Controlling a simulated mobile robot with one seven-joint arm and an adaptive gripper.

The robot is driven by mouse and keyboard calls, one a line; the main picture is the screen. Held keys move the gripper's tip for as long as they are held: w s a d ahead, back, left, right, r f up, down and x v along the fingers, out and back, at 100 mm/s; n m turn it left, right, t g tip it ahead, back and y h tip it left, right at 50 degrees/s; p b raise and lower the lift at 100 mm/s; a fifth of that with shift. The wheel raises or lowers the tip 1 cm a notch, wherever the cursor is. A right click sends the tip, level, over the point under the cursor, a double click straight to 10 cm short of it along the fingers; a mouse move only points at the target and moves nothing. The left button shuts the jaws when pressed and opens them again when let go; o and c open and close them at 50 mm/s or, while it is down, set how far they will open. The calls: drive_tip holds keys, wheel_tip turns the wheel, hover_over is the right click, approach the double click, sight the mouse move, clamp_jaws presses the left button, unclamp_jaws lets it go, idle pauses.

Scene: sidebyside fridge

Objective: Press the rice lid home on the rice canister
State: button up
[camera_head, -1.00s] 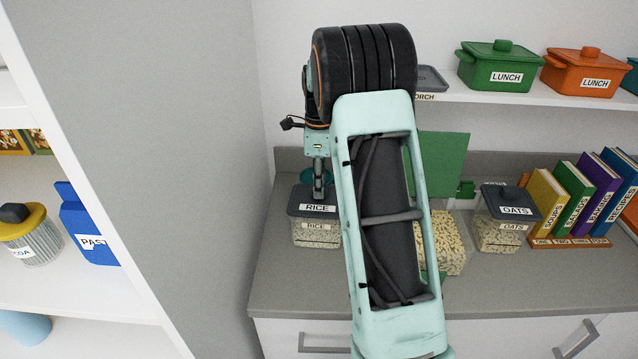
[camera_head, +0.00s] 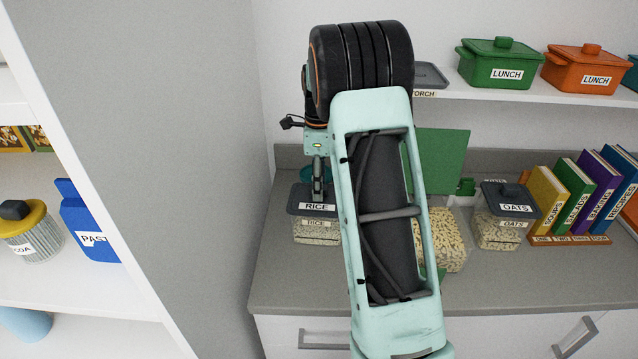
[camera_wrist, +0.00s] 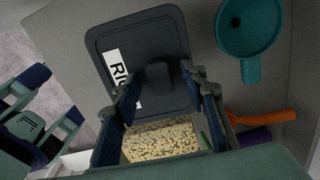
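The rice lid (camera_head: 315,207) is dark grey with a RICE label and lies on top of the clear rice canister (camera_head: 318,232), on the counter at the left. In the wrist view the lid (camera_wrist: 142,50) shows its knob (camera_wrist: 160,78), and pale grains of the canister (camera_wrist: 160,140) show below its edge. I cannot tell whether the lid is fully seated. My gripper (camera_wrist: 162,82) has its two fingers apart, one on each side of the knob, with gaps visible. In the head view my gripper (camera_head: 318,185) is over the lid, partly hidden by my arm.
A teal funnel (camera_wrist: 248,35) lies beside the lid, with an orange utensil (camera_wrist: 262,116) nearby. To the right are a pasta-filled clear container (camera_head: 447,240), the oats canister (camera_head: 497,235) and a row of books (camera_head: 585,195). The counter front is clear.

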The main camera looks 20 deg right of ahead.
drive_tip(key=shift+r, duration=0.1)
wheel_tip(320, 180, up, 12)
idle(0.4)
idle(0.3)
